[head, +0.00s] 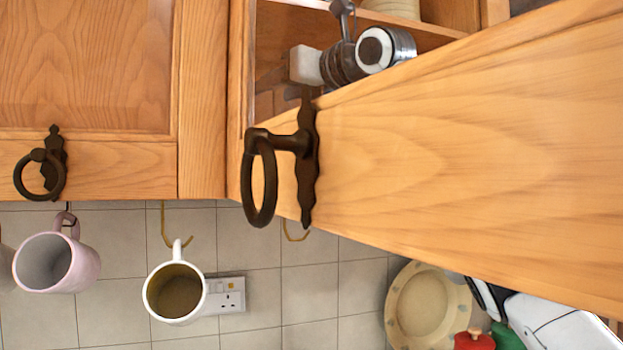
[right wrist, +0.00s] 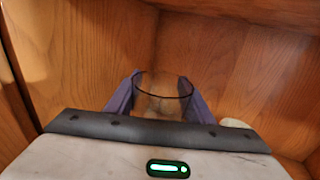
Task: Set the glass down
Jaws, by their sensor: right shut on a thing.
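In the right wrist view, a clear drinking glass (right wrist: 163,104) stands between the two purple fingers of my right gripper (right wrist: 162,84). The fingers press on it from both sides, and its round rim faces up. Wooden panels surround the glass, and its base is hidden by the gripper body, so I cannot tell whether it touches a surface. In the head view I cannot make out the glass or the fingers. A white part of my arm (head: 553,322) shows at the lower right, under the cabinet door. My left gripper is in no view.
An open cabinet door (head: 450,150) with a dark ring handle (head: 262,180) crosses the head view. Behind it, dark and white items (head: 375,48) show inside the cabinet. A pink mug (head: 58,262) and a white mug (head: 175,292) hang below. A round plate (head: 420,305) stands against the tiles.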

